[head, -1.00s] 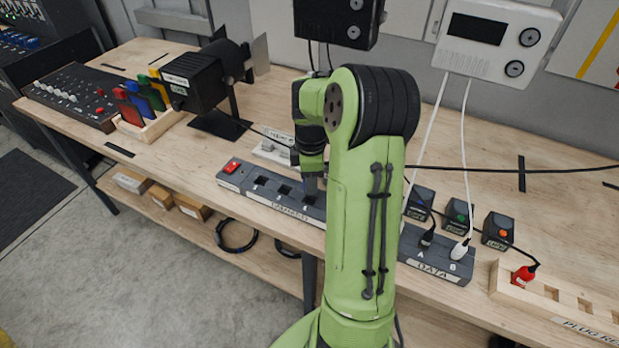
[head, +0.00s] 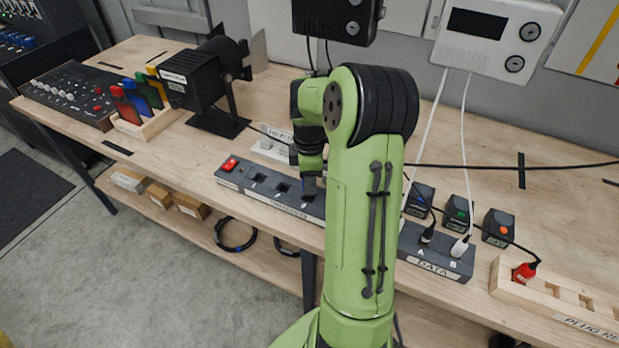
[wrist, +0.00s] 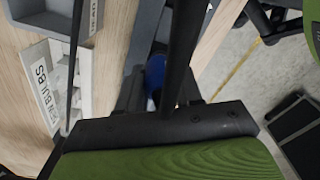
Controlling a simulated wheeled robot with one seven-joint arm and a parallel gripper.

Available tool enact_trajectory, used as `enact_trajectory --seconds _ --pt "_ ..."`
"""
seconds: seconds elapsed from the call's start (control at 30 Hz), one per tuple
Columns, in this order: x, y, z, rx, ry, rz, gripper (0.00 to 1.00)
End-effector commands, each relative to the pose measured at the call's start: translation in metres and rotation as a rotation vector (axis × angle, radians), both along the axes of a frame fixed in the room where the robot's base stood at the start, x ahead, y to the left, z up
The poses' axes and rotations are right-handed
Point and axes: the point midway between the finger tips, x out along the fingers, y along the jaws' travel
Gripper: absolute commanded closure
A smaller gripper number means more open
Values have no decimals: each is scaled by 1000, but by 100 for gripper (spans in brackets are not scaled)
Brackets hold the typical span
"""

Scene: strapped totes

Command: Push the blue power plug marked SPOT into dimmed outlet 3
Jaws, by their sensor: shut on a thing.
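My gripper (head: 309,186) points down over the right part of the dark dimmed outlet strip (head: 228,181), at its third opening. It is shut on the blue plug (wrist: 155,76), whose blue body shows between the fingers in the wrist view. In the head view the fingers hide the plug and most of outlet 3. I cannot tell whether the plug's prongs are in the outlet. Two square outlets to the left on the strip are empty. The SPOT marking is not readable.
A red switch (head: 230,164) sits at the strip's left end. To the right, the data strip (head: 455,267) holds a black and a white plug. A red plug (head: 524,271) stands in the wooden plug rest (head: 507,286). A black spotlight (head: 195,80) stands behind left.

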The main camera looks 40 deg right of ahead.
Motion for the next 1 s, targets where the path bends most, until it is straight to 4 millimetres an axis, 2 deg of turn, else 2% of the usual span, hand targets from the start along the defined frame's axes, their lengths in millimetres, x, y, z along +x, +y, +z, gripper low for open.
enact_trajectory --seconds 0.27,1.0 --pt "0 0 0 0 0 0 100" --pt "0 0 -19 -1 -1 -1 100"
